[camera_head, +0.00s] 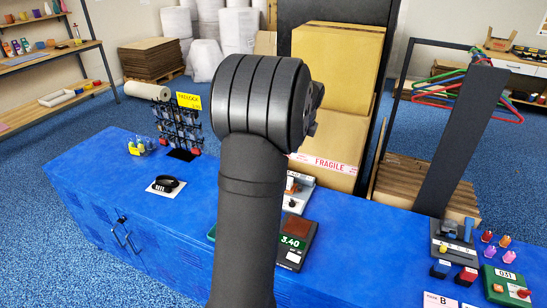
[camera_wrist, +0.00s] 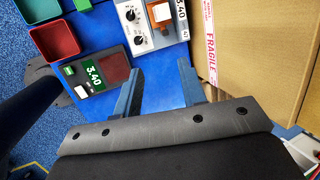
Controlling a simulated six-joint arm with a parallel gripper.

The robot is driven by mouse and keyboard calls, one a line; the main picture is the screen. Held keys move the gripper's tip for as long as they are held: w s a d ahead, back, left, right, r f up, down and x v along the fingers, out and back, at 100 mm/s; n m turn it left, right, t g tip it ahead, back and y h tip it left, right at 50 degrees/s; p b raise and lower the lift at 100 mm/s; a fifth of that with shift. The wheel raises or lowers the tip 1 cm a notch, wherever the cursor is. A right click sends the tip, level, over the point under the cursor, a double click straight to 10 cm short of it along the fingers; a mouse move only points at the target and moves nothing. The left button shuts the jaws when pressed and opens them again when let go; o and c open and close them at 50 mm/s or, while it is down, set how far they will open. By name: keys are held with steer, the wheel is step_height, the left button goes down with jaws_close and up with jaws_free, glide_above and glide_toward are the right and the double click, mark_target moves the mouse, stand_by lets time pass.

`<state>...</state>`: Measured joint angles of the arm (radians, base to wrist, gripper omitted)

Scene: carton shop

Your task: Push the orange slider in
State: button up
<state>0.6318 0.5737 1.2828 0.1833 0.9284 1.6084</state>
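In the wrist view a grey panel device (camera_wrist: 138,38) with two dark dials stands at the top, just beyond my fingertips. A small orange part (camera_wrist: 160,12) sits on it, right of the dials, next to a 3.40 display; it looks like the slider, but how far it sticks out I cannot tell. My gripper (camera_wrist: 160,80) is open and empty, its two fingers apart over the blue table, short of the device. In the head view the grey device (camera_head: 299,190) shows partly behind my arm, with a small orange part (camera_head: 292,203). My gripper is hidden there.
A FRAGILE carton (camera_wrist: 245,50) stands close on the right. A padlock rack (camera_head: 178,125) is at left; a control box (camera_head: 453,243) is at right.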

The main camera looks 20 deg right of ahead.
steer(key=w+d+f+y, duration=0.2)
steer(key=w+d+f, duration=0.1)
steer(key=d+f, duration=0.35)
steer(key=g+y, duration=0.1)
steer(key=y, duration=0.1)
glide_toward(300, 186)
steer(key=x, duration=0.8)
steer(key=shift+f, duration=0.35)
steer(key=shift+w, duration=0.1)
jaws_close()
